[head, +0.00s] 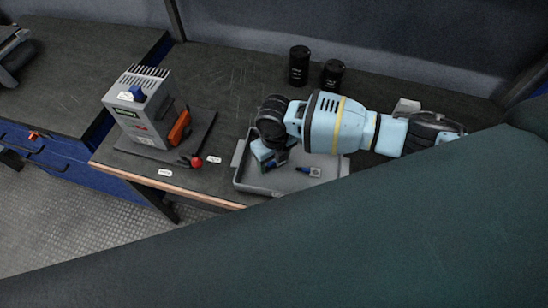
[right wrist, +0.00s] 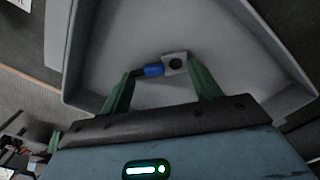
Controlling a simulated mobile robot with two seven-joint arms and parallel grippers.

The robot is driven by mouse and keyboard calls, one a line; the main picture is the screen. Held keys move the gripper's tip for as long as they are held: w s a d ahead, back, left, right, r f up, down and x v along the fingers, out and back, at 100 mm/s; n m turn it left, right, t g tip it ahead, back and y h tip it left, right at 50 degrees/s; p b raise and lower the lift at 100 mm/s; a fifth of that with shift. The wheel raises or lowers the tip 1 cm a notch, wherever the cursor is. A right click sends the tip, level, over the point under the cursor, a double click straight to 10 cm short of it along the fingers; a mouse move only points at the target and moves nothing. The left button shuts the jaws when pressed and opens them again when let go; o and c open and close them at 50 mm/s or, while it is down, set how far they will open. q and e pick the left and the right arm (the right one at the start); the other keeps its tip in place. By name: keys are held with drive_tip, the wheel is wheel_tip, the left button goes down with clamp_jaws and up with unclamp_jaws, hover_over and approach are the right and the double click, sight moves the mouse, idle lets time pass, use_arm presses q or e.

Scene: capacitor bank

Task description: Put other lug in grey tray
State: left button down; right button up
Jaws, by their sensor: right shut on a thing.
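The grey tray (head: 240,180) lies on the workbench in the middle of the head view, and its walls also show in the right wrist view (right wrist: 85,60). My right gripper (head: 270,165) is over the left part of the tray, pointing down. In the right wrist view its green fingers (right wrist: 160,75) are shut on a lug (right wrist: 174,63) with a blue sleeve and a square metal plate. A lug (head: 314,172) with a dark blue sleeve lies on the tray floor in the head view, right of the gripper. I cannot tell the held lug's height above the floor.
A grey unit (head: 140,108) with a blue knob, an orange part and a red-ended lever (head: 196,162) stands on a dark base left of the tray. Two black cylinders (head: 299,66) (head: 333,75) stand behind the tray. The bench's front edge (head: 160,185) runs close by.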

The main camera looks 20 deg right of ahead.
sight(274, 164)
drive_tip(key=shift+f, duration=0.25)
drive_tip(key=o, duration=0.9)
use_arm(q)
drive_tip(key=shift+f, duration=0.1)
use_arm(e)
drive_tip(key=shift+o, duration=0.2)
drive_tip(key=shift+r, duration=0.1)
drive_tip(key=shift+r, duration=0.3)
use_arm(q)
drive_tip(key=shift+w+a+r+p, duration=0.1)
drive_tip(key=shift+w+r+p, duration=0.45)
drive_tip(key=shift+r, duration=0.3)
use_arm(e)
wheel_tip(274, 164, up, 12)
